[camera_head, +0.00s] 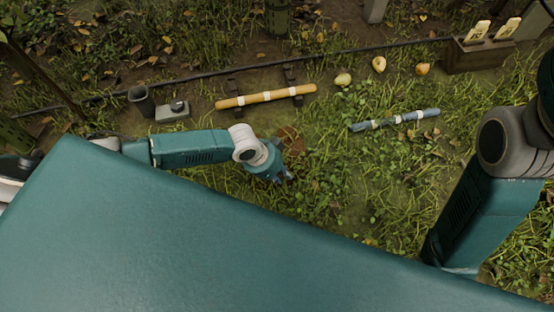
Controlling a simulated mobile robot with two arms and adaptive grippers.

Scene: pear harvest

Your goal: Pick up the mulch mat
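A small reddish-brown flat piece (291,136), which looks like the mulch mat, lies on the grass just behind my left wrist. My arm hides part of it, so its full outline cannot be seen. My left gripper (286,178) points down toward the grass, nearer to me than the brown piece. Its dark fingers are small and seen from above, so their gap is unclear. I see nothing held in them. My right arm shows at the right edge, but its gripper is out of view.
A yellow roll (266,96) rests on dark supports; a blue-grey roll (395,120) lies on the grass. Pears (379,64) lie near a wooden crate (474,52). A dark cup (142,100) and grey box (172,111) stand left. A thin dark pipe (212,73) crosses behind.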

